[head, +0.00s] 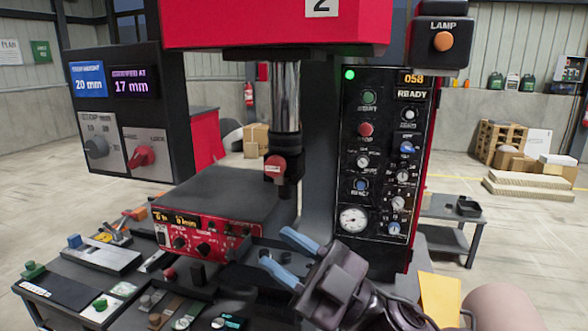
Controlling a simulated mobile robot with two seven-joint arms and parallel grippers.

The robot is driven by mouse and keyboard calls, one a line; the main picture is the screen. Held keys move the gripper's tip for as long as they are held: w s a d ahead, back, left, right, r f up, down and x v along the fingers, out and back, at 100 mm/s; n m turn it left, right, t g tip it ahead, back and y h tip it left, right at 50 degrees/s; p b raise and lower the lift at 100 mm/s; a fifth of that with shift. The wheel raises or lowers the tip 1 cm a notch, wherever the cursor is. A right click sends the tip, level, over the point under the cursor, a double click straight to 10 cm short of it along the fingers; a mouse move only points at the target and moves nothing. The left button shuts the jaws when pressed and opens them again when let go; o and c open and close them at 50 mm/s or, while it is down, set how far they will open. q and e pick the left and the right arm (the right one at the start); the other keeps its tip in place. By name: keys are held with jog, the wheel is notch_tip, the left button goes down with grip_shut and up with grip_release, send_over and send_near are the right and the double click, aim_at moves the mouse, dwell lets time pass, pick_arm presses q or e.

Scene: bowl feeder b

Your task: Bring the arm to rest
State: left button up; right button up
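My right gripper (274,245) comes in from the lower right, in front of the red machine. Its two blue fingers are spread apart with a gap between them, and I see nothing held in that gap. The fingertips point left, towards the machine's front and the red control box (208,238). I cannot tell whether they touch anything. Part of my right arm shows at the lower right edge. My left gripper is not in view.
The machine's black button panel (385,160) stands just behind the gripper. A display box (128,112) with a red knob hangs at the left. Several small parts and switches lie on the bench (60,268). Open floor (520,240) lies to the right.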

jog(key=w+d+f+m+t+h, duration=0.5)
jog(key=d+f+m+t+h, duration=0.3)
jog(key=d+m+t+h, duration=0.5)
jog(key=s+d+f+m+g+h, duration=0.3)
jog(key=d+f+m+g+h, duration=0.25)
jog(key=f+h, duration=0.4)
jog(key=s+d+f+m+g, duration=0.1)
jog(key=s+d+f+g, duration=0.25)
jog(key=s+f, duration=0.3)
jog(key=s+d+f+m+g+h, duration=0.1)
jog(key=s+d+f+g, duration=0.3)
jog(key=s, duration=0.3)
jog(key=s+d+f+m+g, duration=0.1)
jog(key=s+d+f+g, duration=0.25)
jog(key=s+f, duration=0.3)
jog(key=w+f+t, duration=0.7)
jog(key=f, duration=0.3)
jog(key=shift+a+n+y, duration=0.35)
jog(key=shift+a+n, duration=0.1)
